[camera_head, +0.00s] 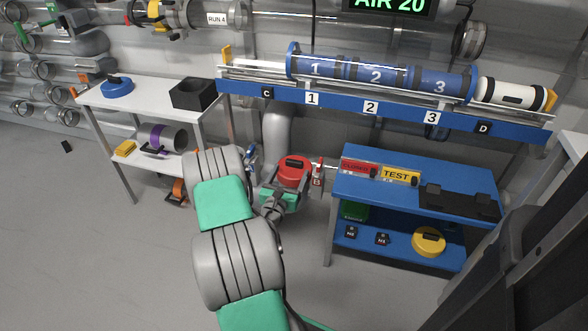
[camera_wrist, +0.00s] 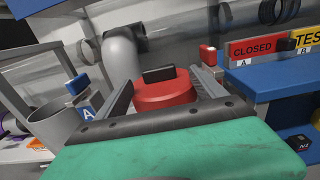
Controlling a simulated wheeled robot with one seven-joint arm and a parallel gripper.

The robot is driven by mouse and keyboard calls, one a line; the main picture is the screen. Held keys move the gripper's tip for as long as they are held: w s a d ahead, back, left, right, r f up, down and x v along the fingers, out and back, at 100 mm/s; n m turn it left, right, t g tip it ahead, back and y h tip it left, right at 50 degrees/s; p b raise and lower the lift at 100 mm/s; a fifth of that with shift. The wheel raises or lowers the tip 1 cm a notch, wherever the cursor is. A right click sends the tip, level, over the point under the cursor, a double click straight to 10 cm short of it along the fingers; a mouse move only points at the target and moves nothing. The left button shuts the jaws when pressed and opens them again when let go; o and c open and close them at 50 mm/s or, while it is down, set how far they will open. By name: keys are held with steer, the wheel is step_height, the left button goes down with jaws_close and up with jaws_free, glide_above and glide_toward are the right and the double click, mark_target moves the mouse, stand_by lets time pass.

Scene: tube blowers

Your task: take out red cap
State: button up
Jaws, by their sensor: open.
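The red cap (camera_head: 294,172) is a round red disc with a black raised handle on top. In the wrist view the red cap (camera_wrist: 166,91) sits between the two fingers of my gripper (camera_wrist: 164,84), with its black handle upright. My gripper (camera_head: 288,180) is open, and its fingers stand to the left and right of the cap. I cannot tell whether either finger touches it. What lies under the cap is hidden by my gripper's green body.
A blue table (camera_head: 420,190) stands close on the right with red CLOSED and yellow TEST signs. A grey vertical pipe (camera_wrist: 122,58) rises behind the cap. A white shelf (camera_head: 150,98) stands at left. A blue rail (camera_head: 390,112) with numbered tubes runs above.

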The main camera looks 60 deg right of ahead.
mark_target(294, 164)
steer(key=shift+w+d, duration=0.1)
steer(key=shift+d, duration=0.45)
steer(key=d, duration=0.2)
steer(key=w+d, duration=0.1)
steer(key=d, duration=0.1)
steer(key=shift+d+b, duration=0.35)
steer(key=c, duration=1.5)
